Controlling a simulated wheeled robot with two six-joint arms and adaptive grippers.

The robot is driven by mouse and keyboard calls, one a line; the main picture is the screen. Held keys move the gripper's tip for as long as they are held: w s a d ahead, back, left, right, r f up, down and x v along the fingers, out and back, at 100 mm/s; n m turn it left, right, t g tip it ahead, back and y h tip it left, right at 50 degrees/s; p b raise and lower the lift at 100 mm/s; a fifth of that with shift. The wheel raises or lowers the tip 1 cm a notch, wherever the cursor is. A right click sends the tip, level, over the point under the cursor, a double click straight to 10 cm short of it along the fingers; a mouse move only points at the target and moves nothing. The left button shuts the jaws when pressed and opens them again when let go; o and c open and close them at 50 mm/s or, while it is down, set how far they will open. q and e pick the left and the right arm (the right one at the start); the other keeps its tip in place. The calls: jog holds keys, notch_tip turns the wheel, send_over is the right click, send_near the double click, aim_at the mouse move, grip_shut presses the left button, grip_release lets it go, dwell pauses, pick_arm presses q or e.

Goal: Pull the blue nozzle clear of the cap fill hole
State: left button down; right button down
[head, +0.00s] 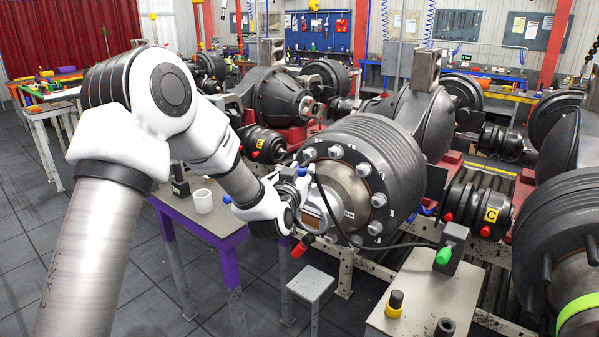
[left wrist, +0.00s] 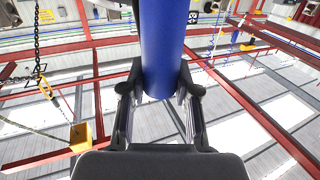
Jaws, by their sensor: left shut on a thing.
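My left gripper (head: 294,188) is at the front face of the large dark wheel hub (head: 398,165), beside the hub's centre cap (head: 348,203). In the left wrist view its two fingers (left wrist: 160,88) are shut on the blue nozzle (left wrist: 162,45), a smooth blue cylinder that runs up out of the picture. In the head view only a small blue part of the nozzle (head: 302,171) shows by the fingers. The fill hole is hidden behind the gripper, so I cannot tell whether the nozzle tip is in it. My right gripper is not in view.
A ring of bolts (head: 378,200) surrounds the cap. A purple-legged table (head: 212,222) with a white cup (head: 203,201) stands left, under my arm.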

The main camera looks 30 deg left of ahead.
pick_arm(q)
jog(key=shift+w, duration=0.25)
jog(key=shift+s+d+r+p, duration=0.1)
jog(key=shift+s+r+p, duration=0.4)
jog(key=shift+r, duration=0.45)
jog(key=shift+s+r, duration=0.15)
jog(key=shift+r, duration=0.15)
jog(key=shift+w+r+p, duration=0.35)
jog(key=shift+r+p, duration=0.2)
jog(key=shift+r, duration=0.1)
jog(key=shift+s+r, duration=0.15)
